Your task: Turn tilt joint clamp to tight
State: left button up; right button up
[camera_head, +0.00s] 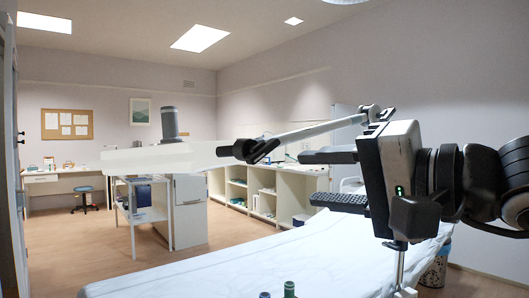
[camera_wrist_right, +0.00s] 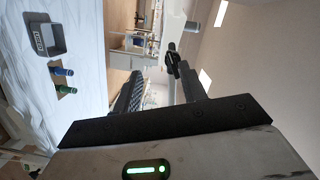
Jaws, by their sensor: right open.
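A black joint clamp with a dark lever (camera_head: 258,150) sits where a broad white panel-like arm (camera_head: 150,157) meets a thin, slanting light-coloured arm (camera_head: 315,129). I take it for the tilt joint clamp; its tight or loose setting cannot be read. My right gripper (camera_head: 307,177) is open and empty, its two black fingers pointing left towards the clamp from the right. A gap shows between fingertips and clamp in the head view. In the right wrist view, a dark clamp-like part (camera_wrist_right: 172,60) shows beyond the open fingers, close to one fingertip in the picture. My left gripper is not in view.
A white-covered couch (camera_head: 250,265) spans the foreground below. A green-topped bottle (camera_head: 290,290) and a blue-topped one (camera_wrist_right: 62,71) stand there, near a grey tray (camera_wrist_right: 34,40). A shelf unit (camera_head: 238,190) and a white trolley (camera_head: 145,215) stand behind.

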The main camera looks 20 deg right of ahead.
aim_at(268, 151)
jog(key=w+a+r+p, duration=0.1)
jog(key=w, duration=0.3)
jog(key=w+a+t+h+p, duration=0.1)
jog(key=w+p, duration=0.1)
jog(key=w, duration=0.3)
jog(key=w+r+h+p, duration=0.1)
jog(key=w+p, duration=0.1)
jog(key=w, duration=0.2)
jog(key=shift+w+a+r+t, duration=0.3)
jog(key=shift+a+r+t, duration=0.05)
jog(key=shift+a+t, duration=0.05)
jog(key=shift+w+a+f, duration=0.1)
jog(key=shift+w+a, duration=0.05)
jog(key=shift+w, duration=0.3)
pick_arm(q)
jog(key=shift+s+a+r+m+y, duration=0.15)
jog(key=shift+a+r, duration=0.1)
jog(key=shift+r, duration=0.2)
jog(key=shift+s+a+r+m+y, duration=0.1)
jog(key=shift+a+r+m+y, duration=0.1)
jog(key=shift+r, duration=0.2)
pick_arm(e)
grip_shut()
